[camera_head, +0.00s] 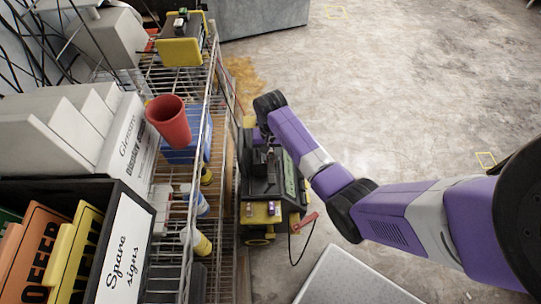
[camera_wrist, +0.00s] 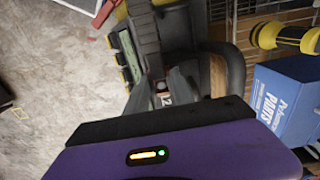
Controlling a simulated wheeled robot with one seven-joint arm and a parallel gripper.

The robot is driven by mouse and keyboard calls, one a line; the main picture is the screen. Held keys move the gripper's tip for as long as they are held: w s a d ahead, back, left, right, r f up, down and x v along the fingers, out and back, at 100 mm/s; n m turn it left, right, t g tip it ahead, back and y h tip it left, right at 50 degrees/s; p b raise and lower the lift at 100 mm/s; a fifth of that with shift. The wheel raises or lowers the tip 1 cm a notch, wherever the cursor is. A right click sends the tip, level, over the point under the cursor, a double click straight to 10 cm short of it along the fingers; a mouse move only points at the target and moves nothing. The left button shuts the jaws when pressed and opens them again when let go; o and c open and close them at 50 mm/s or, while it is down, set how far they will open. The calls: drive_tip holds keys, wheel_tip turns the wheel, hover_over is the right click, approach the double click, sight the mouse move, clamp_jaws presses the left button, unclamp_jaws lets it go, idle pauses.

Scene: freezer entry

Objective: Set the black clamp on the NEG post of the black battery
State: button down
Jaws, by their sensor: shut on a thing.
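My gripper (camera_head: 263,141) is low beside the wire rack, over a black unit (camera_head: 283,205) with a pale green panel and a yellow ledge. It is shut on a dark piece, seemingly the black clamp (camera_head: 262,157); its jaws are mostly hidden. In the wrist view, the unit's green panel (camera_wrist: 128,55) and a dark upright part (camera_wrist: 144,30) show beyond my purple gripper body. A red clamp (camera_head: 306,221) is at the unit's right side, near a looping black cable. A black box with a yellow front (camera_head: 181,50) sits on the far rack end, perhaps the battery. No NEG mark is readable.
The wire rack (camera_head: 207,90) stands close on the left, with a red cup (camera_head: 168,120), a blue parts box (camera_wrist: 290,92) and a spare-signs bin (camera_head: 125,245). A pale panel (camera_head: 350,280) is at the front. Concrete floor on the right is largely clear.

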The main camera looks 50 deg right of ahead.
wheel_tip(320, 180, up, 20)
drive_tip(key=p, duration=0.5)
drive_tip(key=shift+f, duration=0.25)
